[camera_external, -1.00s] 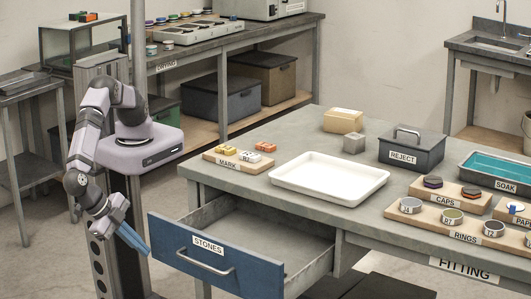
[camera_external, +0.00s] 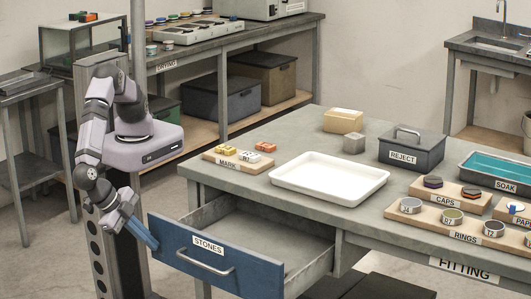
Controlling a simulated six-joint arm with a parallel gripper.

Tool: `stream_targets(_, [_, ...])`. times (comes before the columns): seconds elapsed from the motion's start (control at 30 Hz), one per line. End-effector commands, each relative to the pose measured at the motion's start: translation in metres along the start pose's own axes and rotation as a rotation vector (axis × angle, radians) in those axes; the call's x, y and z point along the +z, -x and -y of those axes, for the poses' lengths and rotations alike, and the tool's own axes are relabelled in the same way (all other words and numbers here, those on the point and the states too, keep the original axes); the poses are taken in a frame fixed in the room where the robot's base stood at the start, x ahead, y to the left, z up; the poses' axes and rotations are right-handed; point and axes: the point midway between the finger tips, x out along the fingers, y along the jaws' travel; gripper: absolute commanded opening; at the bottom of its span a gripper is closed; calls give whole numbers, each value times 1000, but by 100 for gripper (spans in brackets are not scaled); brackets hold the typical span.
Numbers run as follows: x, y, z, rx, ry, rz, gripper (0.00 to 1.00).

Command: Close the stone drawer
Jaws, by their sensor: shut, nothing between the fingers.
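The stone drawer (camera_external: 212,257) has a blue front with a white "STONES" label and a bar handle (camera_external: 205,262). It is pulled well out from under the grey workbench, and the inside that shows looks empty. My gripper (camera_external: 147,241) is shut and empty. Its blue fingers point down and to the right, close by the left end of the drawer front. I cannot tell whether the fingertips touch the drawer front.
On the bench (camera_external: 330,222) are a white tray (camera_external: 328,179), the MARK board (camera_external: 238,162), a REJECT box (camera_external: 411,152), and the RINGS board (camera_external: 451,222). Floor shows in front of and left of the drawer. A drying bench (camera_external: 230,52) stands behind.

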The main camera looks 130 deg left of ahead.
Motion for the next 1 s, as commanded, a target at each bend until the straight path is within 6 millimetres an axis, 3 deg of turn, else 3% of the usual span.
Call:
stream_targets(0.27, [0, -15, 27, -4, 1, 1, 0])
stream_targets(0.8, [2, -74, 133, -2, 5, 2, 0])
stream_targets(1.0, [1, -86, 159, -1, 3, 0, 0])
